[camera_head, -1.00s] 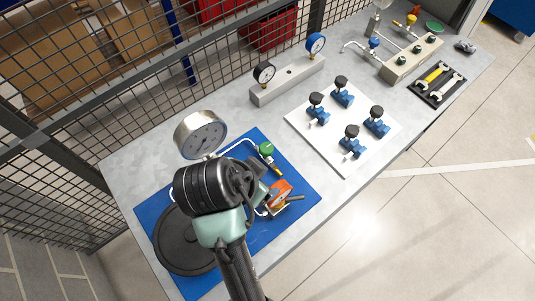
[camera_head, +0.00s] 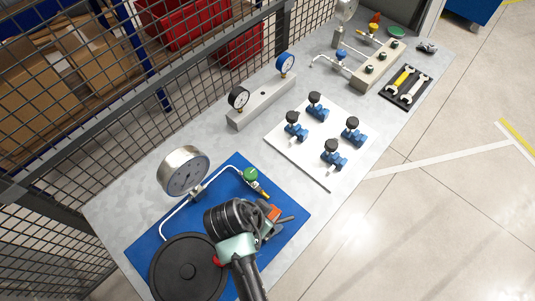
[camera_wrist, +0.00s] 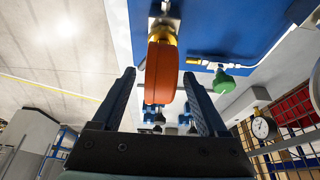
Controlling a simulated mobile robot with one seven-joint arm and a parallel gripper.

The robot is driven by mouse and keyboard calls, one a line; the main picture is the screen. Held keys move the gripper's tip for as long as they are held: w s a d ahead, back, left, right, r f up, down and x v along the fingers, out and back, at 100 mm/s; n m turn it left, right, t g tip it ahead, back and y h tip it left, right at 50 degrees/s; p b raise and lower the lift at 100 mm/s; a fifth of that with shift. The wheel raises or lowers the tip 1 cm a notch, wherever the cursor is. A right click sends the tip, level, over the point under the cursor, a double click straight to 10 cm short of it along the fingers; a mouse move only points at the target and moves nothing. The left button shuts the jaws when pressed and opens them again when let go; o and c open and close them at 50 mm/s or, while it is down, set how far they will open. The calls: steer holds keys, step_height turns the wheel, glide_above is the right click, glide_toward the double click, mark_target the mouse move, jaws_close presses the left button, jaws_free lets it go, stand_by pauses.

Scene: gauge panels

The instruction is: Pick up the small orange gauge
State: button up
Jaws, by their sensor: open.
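The small orange gauge (camera_wrist: 161,72) is in the middle of the wrist view, seen edge-on, with a brass fitting at its stem. It lies between the two fingers of my gripper (camera_wrist: 160,90), which are open on either side with a gap showing. In the head view only a bit of the orange gauge (camera_head: 272,212) shows beside my wrist, over the blue mat (camera_head: 290,218). My arm hides the fingers' contact area there.
A large silver gauge (camera_head: 184,172) and a black round disc (camera_head: 188,271) are left of my arm. A green-handled valve (camera_head: 250,175) lies close by on the mat. A white board (camera_head: 318,165) with several blue valves is farther right.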

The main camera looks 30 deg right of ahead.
steer(key=shift+p+x, duration=0.35)
steer(key=shift+x, duration=1.4)
steer(key=shift+d, duration=0.1)
steer(key=shift+c, duration=0.2)
jaws_close()
